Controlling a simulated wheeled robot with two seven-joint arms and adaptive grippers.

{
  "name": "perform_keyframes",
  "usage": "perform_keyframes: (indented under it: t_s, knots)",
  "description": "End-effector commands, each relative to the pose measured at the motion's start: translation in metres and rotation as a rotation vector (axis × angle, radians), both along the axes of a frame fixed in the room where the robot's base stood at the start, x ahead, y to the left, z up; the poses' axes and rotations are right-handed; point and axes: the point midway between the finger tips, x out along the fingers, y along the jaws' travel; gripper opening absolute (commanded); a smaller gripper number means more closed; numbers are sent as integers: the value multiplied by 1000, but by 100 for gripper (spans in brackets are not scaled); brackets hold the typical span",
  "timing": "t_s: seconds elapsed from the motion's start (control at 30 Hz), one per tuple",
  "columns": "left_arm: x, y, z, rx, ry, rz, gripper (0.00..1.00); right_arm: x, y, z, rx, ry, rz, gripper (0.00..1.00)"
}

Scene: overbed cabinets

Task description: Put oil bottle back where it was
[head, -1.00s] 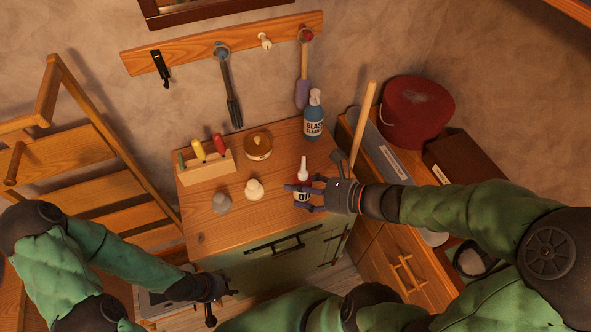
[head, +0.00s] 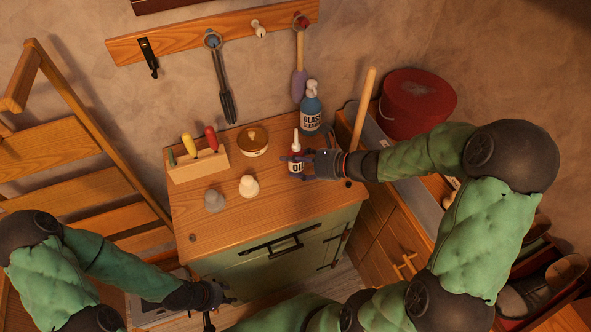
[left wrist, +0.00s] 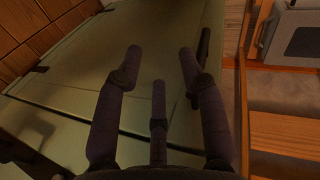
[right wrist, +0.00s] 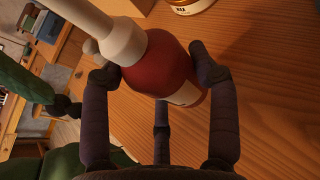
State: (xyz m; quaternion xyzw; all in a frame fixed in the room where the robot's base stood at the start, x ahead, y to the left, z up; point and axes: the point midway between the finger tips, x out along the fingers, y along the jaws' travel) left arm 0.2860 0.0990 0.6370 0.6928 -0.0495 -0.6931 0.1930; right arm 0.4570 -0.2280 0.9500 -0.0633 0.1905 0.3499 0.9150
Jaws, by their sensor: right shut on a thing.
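The oil bottle (head: 296,158) is small, with a white nozzle, a red upper part and a white label. It is over the right part of the wooden cabinet top (head: 240,215), just in front of the glass cleaner bottle. My right gripper (head: 308,165) is shut on the oil bottle from the right. In the right wrist view, the fingers (right wrist: 160,85) are around the red body of the bottle (right wrist: 165,65). Whether its base touches the wood is hidden. My left gripper (head: 218,297) is low at the cabinet's front left; in the left wrist view its fingers (left wrist: 160,70) are spread and empty.
The glass cleaner bottle (head: 312,108) stands behind the oil bottle. A tool block (head: 198,165), a round jar (head: 253,143) and two small knobbed items (head: 249,187) stand further left. A wooden stick (head: 364,110) rises at the right edge. The front of the top is clear.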

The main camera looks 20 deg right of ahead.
Motion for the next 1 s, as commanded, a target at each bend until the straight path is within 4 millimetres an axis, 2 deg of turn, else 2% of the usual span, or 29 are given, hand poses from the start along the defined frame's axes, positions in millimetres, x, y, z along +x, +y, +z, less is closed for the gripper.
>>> perform_keyframes:
  t_s: [0.2,0.63,0.67,0.7,0.73,1.0]
  knots:
    - [0,0,-16,0,0,0,40,2,-1,-33,3,4,-2,8]
    - [0,0,-18,0,0,0,40,2,-1,-38,1,1,0,8]
    - [0,0,-18,0,0,0,40,2,-1,-38,1,1,0,66]
    - [0,0,-17,0,0,0,40,2,-1,-37,1,1,0,77]
    - [0,0,-17,0,0,0,40,2,-1,-37,1,1,0,84]
    - [0,0,-17,0,0,0,40,2,-1,-37,0,1,0,84]
